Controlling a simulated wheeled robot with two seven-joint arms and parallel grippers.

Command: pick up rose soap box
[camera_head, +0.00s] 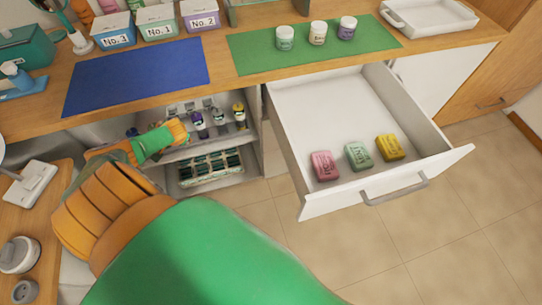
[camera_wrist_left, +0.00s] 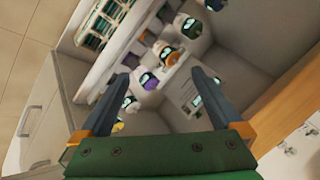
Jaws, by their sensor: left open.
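A pink soap box (camera_head: 325,166), the likely rose one, lies in the open white drawer (camera_head: 335,100). A mint box (camera_head: 358,156) and a yellow box (camera_head: 390,147) lie in a row to its right; their print is too small to read. My left gripper (camera_head: 165,138) is at the open shelf compartment, left of the drawer and apart from the soap boxes. In the left wrist view the left gripper (camera_wrist_left: 160,76) is open, with small bottles beyond its fingers; I see nothing held. No soap box is clear there. My right gripper is not in view.
Shelf bottles (camera_head: 221,122) and a rack (camera_head: 210,167) are close to the left gripper. The drawer front with its handle (camera_head: 395,190) juts out over the floor. Three jars (camera_head: 318,33) stand on the green mat (camera_head: 260,50) above. The blue mat (camera_head: 135,75) is bare.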

